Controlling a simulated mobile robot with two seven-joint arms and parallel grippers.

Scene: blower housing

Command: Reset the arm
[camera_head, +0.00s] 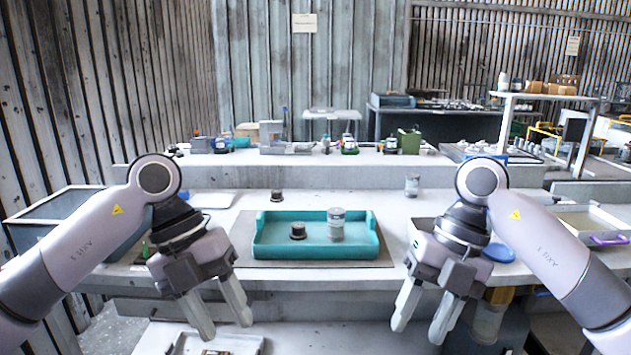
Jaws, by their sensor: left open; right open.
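My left gripper (222,316) is open and empty, hanging in front of the table's front edge at the left of the tray. My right gripper (420,318) is open and empty, hanging in front of the table's edge at the right of the tray. A teal tray (268,247) lies on a dark mat (243,240) in the middle of the table. In the tray are a small dark round part (298,231) and a pale cylinder (336,225). Both grippers are apart from the tray and touch nothing that I can see.
Behind the tray, a dark cap (276,196) and a glass jar (412,185) stand on the white table (350,190). A blue lid (499,253) lies right of my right gripper. A grey bin (60,207) is at left, a shallow tray (590,220) at right.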

